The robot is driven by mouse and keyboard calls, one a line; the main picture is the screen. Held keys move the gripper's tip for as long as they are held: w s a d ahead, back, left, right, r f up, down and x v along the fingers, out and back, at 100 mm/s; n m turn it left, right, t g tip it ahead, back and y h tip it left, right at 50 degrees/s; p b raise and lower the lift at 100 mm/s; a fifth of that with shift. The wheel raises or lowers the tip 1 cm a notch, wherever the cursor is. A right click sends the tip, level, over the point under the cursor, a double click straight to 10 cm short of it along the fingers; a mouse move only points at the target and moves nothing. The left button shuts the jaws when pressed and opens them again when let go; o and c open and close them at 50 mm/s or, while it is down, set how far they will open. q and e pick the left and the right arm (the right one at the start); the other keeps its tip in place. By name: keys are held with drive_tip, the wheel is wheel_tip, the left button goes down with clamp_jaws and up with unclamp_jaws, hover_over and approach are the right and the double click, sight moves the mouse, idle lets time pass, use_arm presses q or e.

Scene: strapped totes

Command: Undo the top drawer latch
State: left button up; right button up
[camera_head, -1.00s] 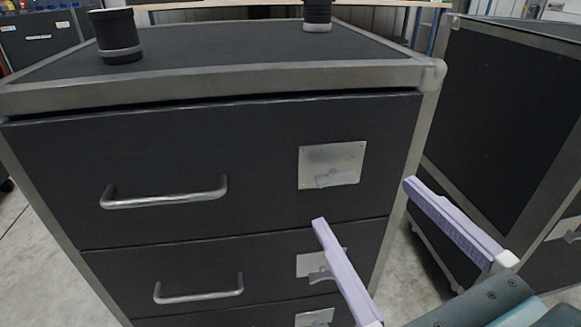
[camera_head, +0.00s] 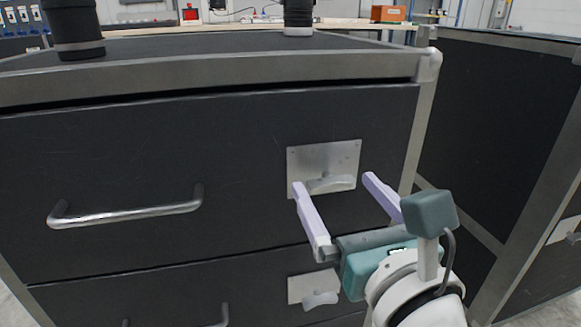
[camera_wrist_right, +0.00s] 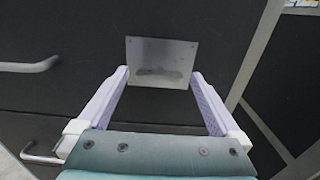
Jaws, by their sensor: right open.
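The top drawer (camera_head: 240,130) is a dark panel with a bar handle (camera_head: 125,215) on its left. Its latch (camera_head: 330,184) is a small grey lever on a silver plate (camera_head: 322,158) at the drawer's right side. In the right wrist view the plate (camera_wrist_right: 170,52) lies ahead between the fingers, with the latch (camera_wrist_right: 158,74) at its lower part. My right gripper (camera_head: 332,184) is open, its two pale purple fingers on either side of the latch in the picture. I see no contact with the latch. My left gripper is not in view.
A lower drawer with its own latch (camera_head: 320,300) and handle sits below. Two dark cylinders (camera_head: 75,28) stand on the cabinet top. Another dark cabinet (camera_head: 490,130) stands close on the right, leaving a narrow gap.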

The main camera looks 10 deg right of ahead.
drive_tip(key=shift+w, duration=0.2)
drive_tip(key=shift+c, duration=0.2)
drive_tip(key=c, duration=1.3)
